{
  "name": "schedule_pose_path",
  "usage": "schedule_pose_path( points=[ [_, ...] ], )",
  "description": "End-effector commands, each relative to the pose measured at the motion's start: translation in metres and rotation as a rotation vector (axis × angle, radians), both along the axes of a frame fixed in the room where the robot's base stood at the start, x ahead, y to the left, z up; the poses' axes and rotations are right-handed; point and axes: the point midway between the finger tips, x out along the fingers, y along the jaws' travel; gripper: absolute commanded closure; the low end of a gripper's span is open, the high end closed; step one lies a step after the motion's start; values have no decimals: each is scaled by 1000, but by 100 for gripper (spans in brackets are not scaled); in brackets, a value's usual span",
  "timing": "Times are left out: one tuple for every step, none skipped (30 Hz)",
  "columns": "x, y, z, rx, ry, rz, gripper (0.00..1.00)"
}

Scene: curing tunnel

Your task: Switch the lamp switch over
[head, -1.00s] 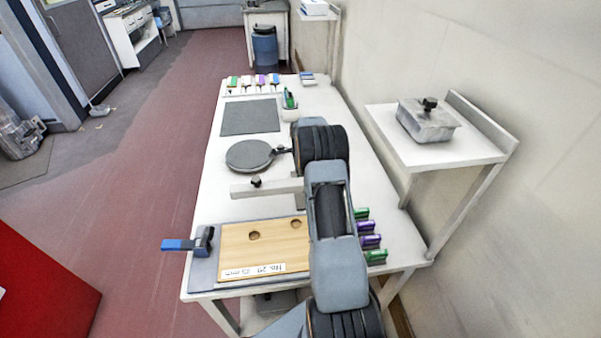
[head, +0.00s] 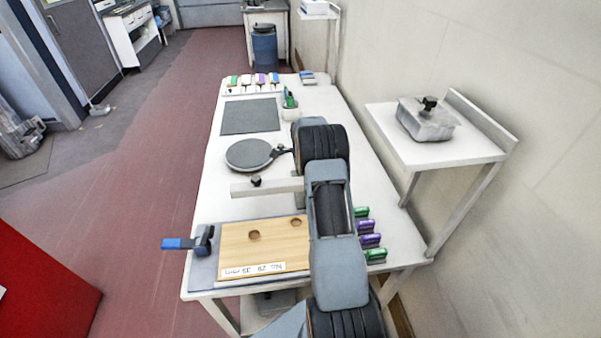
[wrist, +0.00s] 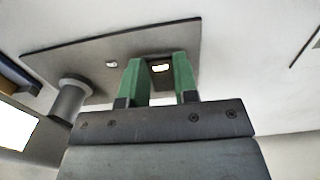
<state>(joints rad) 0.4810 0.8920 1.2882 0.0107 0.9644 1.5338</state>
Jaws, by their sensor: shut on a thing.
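My gripper (wrist: 159,62) shows in the wrist view with two green fingers. They are closed on a small dark piece with a pale, bright patch, which I take to be the lamp switch (wrist: 160,68). It sits at a dark grey plate (wrist: 75,50). The fingers stand a little apart, one on each side of the piece. They hide part of it, so I cannot tell which way it is set. A second small pale spot (wrist: 112,63) shows on the plate to the left. In the head view my arm hides the gripper and the switch.
A grey post (wrist: 68,97) stands left of the fingers. The white bench (head: 215,210) bears a wooden board (head: 265,245), a blue-handled clamp (head: 180,243), a dark round plate (head: 249,154) and a grey mat (head: 250,117). A side shelf (head: 465,152) holds a lidded metal box (head: 425,122).

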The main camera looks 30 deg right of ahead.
Motion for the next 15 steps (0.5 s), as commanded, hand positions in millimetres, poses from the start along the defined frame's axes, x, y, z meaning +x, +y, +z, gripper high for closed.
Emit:
schedule_pose_path(
  points=[
    [0,-2,0,18,-13,-2,96],
    [0,-2,0,36,-22,-3,96],
    [-1,-3,0,65,-35,-5,96],
    [-1,-4,1,88,-46,-5,96],
    [-1,-4,1,109,-56,-5,96],
    [-1,-5,1,137,-71,-5,96],
    [-1,-5,1,156,-80,-4,96],
    [-2,-6,2,173,-87,-4,96],
    [-1,-6,2,192,-97,-2,96],
    [-1,-6,3,203,-104,-3,96],
    [-1,-6,3,211,-108,-2,96],
    [-1,-6,4,218,-113,-2,96],
    [-1,-6,4,223,-115,-2,96],
    [-1,-6,4,224,-116,-1,96],
    [-1,-6,5,224,-117,-1,96]
  ],
)
